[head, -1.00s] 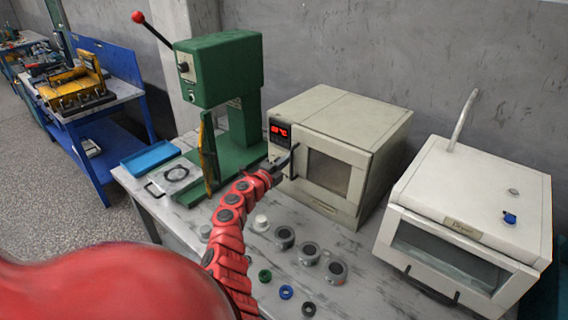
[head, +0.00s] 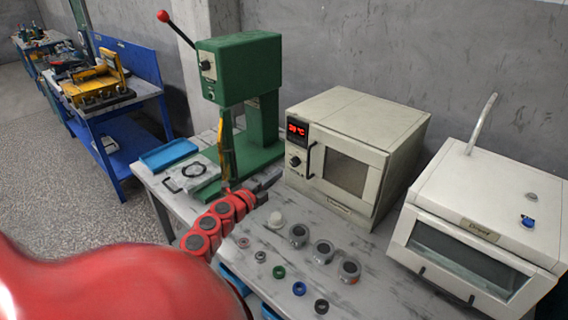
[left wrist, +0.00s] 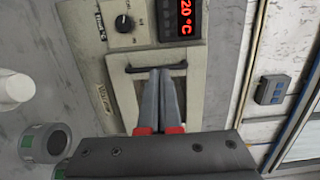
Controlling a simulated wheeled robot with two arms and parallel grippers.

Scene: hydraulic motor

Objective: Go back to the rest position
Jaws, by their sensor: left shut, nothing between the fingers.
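My left gripper (head: 270,180) is in front of the green press base, left of the beige oven (head: 345,165). In the left wrist view its two grey fingers (left wrist: 160,78) are shut together with nothing between them. The fingers overlap the oven front and its dark handle (left wrist: 157,68) in that view; in the head view the gripper is apart from the handle. The oven door is closed and its red display is lit. My red left arm bends in from the lower left. My right gripper is not in view.
A green press (head: 240,100) with a red-knobbed lever stands behind the arm. Metal cups (head: 323,251) and small rings (head: 299,288) lie on the table in front of the oven. A white dryer box (head: 480,220) stands right. A blue tray (head: 168,154) lies left.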

